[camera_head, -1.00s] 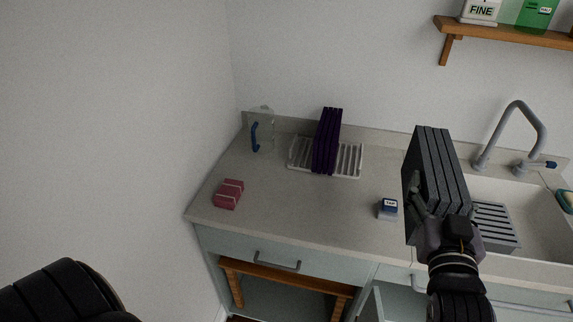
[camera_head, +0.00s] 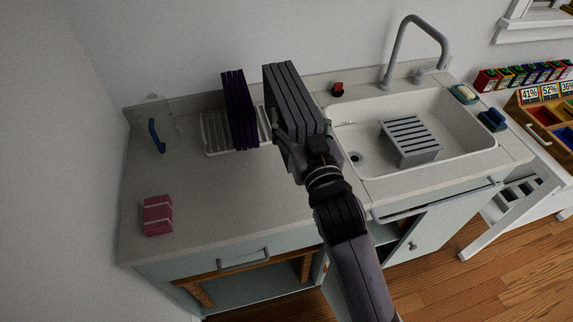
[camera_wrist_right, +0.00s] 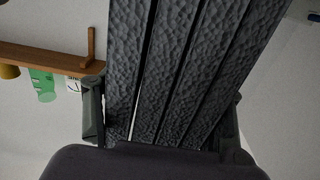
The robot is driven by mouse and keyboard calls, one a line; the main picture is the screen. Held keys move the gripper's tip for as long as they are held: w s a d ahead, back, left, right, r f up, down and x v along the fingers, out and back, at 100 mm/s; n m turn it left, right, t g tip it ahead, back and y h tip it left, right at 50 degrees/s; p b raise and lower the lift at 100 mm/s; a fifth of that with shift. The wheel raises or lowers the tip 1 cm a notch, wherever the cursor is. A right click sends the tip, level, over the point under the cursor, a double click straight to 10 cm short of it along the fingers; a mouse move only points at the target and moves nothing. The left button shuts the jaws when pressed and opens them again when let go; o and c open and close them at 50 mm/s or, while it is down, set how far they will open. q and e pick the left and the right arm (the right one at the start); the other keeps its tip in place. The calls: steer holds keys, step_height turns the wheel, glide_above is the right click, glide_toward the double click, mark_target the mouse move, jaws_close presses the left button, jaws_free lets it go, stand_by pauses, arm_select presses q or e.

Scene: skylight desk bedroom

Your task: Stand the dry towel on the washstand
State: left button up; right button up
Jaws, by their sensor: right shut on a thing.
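My right gripper (camera_head: 300,143) is shut on a dark grey folded towel (camera_head: 291,100), held upright with its folds as vertical slabs. In the right wrist view the grey towel (camera_wrist_right: 185,70) fills the middle between the two fingers. It appears over the back of the washstand (camera_head: 215,195), just right of a purple folded towel (camera_head: 239,112). The purple towel stands upright in a white slatted rack (camera_head: 215,133). The grey towel and gripper hide the rack's right part; I cannot tell whether the towel touches it. My left gripper is not in view.
A red-pink bundle (camera_head: 158,215) lies at the counter's front left. A clear object with a blue handle (camera_head: 157,136) stands at the back left. The sink (camera_head: 455,148) with a grey slatted stand (camera_head: 408,140) and tall faucet (camera_head: 398,45) is on the right. The left counter has free room.

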step_height(320, 180, down, 10)
steer(key=shift+a+f, duration=0.1)
steer(key=shift+f, duration=0.05)
steer(key=shift+a+f, duration=0.1)
steer(key=shift+f, duration=2.55)
steer(key=shift+f+b, duration=0.15)
steer(key=shift+b, duration=0.2)
steer(key=o, duration=1.6)
steer(key=shift+c, duration=0.2)
